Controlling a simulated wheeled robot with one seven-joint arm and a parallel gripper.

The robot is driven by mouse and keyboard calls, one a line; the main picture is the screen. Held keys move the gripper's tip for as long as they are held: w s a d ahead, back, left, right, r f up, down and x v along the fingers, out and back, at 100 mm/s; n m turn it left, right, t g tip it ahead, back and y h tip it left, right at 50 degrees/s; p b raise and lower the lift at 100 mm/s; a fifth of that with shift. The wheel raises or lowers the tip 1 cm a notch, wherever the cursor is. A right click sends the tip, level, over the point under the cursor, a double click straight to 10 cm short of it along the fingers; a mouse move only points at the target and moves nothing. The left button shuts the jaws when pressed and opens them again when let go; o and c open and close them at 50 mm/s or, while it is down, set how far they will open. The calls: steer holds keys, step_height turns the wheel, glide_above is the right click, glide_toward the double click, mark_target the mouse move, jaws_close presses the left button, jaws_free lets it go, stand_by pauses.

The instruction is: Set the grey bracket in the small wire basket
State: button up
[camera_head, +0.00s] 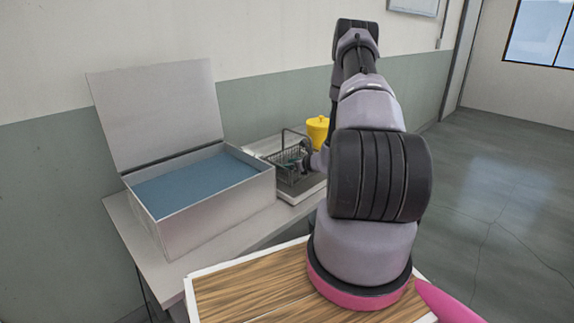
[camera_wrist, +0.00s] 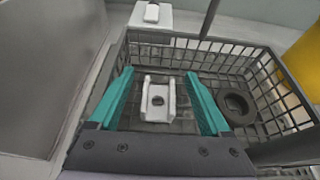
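The grey bracket (camera_wrist: 157,98), a light channel-shaped piece with a round hole, appears to lie on the floor of the small wire basket (camera_wrist: 262,75) in the wrist view. My gripper (camera_wrist: 158,76) reaches over the basket. Its two teal fingers are open, one on each side of the bracket, with a visible gap to it on both sides. In the head view the dark wire basket (camera_head: 283,172) stands on a light tray, with my gripper at it. The bracket cannot be made out there.
A dark ring (camera_wrist: 237,106) lies in the basket right of the bracket. The basket's handle rises above it. An open-lidded tank (camera_head: 210,228) with blue liquid stands left, and a yellow bucket (camera_head: 318,130) stands behind. The bench (camera_head: 121,222) is narrow.

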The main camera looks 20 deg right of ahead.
steer(key=shift+r, duration=0.2)
steer(key=r+v, duration=0.1)
steer(key=v, duration=1.1)
steer(key=s+a+r+n+g+y, duration=0.25)
steer(key=a+r+n, duration=0.45)
steer(key=a+r, duration=0.4)
steer(key=s+a+r+n+g+y, duration=0.2)
steer(key=a+r+n+g+y, duration=0.15)
steer(key=a+r+n, duration=0.65)
steer(key=s+a+r+n+h, duration=0.1)
steer(key=s+r+n+h, duration=0.7)
steer(key=s+r, duration=1)
steer(key=s+n, duration=0.3)
steer(key=shift+a+h, duration=0.2)
steer(key=shift+h, duration=0.1)
